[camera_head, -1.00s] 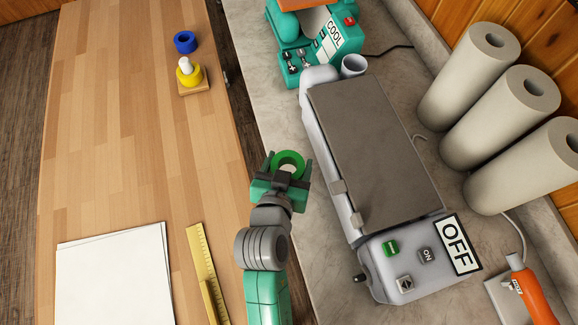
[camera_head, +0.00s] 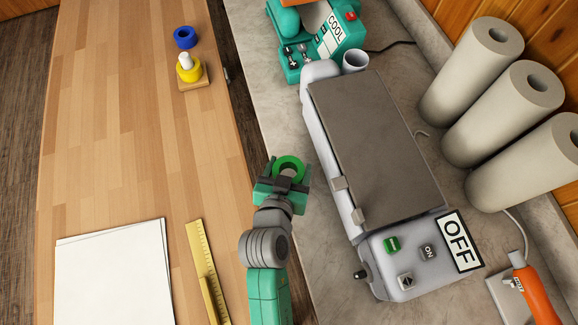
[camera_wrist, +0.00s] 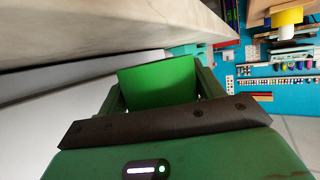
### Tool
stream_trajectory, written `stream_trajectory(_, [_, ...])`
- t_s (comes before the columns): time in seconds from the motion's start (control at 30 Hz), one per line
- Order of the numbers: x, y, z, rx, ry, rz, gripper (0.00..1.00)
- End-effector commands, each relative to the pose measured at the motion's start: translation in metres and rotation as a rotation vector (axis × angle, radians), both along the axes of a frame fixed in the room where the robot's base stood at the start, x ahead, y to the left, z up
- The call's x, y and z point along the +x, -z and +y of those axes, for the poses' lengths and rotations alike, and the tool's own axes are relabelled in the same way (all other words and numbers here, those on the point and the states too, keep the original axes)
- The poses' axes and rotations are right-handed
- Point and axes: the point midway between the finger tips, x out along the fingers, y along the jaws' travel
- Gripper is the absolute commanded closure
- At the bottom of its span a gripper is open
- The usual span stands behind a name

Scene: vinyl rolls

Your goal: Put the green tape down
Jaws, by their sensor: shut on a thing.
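The green tape (camera_head: 290,163) is a bright green ring held between the fingers of my gripper (camera_head: 288,172). In the head view the gripper is over the left edge of the grey counter, at the gap beside the wooden table. In the wrist view the tape (camera_wrist: 160,82) shows as a green block between the two fingers (camera_wrist: 162,95). Its underside is hidden.
The wooden table (camera_head: 120,140) on the left holds a yellow roll on a peg stand (camera_head: 190,70), a blue roll (camera_head: 185,38), white paper (camera_head: 112,275) and a ruler (camera_head: 203,265). The grey machine (camera_head: 375,150) stands right of my gripper. Mid-table is clear.

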Motion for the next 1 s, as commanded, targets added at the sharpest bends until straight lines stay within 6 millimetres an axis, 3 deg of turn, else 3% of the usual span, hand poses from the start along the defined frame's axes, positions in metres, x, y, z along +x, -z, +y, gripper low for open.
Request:
stream_trajectory(0.03, [0.0, 0.0, 0.0, 0.0, 0.0, 0.0, 0.66])
stream_trajectory(0.07, [0.0, 0.0, 0.0, 0.0, 0.0, 0.0, 0.31])
stream_trajectory(0.17, [0.0, 0.0, 0.0, 0.0, 0.0, 0.0, 0.12])
stream_trajectory(0.43, [0.0, -0.002, 0.0, 0.0, 0.0, 0.0, 0.11])
stream_trajectory(0.57, [0.0, -0.021, 0.0, 0.0, -0.001, 0.0, 0.11])
stream_trajectory(0.63, [-0.017, -0.017, 0.004, 0.0, -0.001, 0.001, 0.11])
stream_trajectory(0.8, [-0.06, -0.035, 0.012, 0.001, -0.001, 0.001, 0.11])
stream_trajectory(1.0, [-0.096, -0.051, 0.02, 0.001, -0.001, 0.001, 0.11])
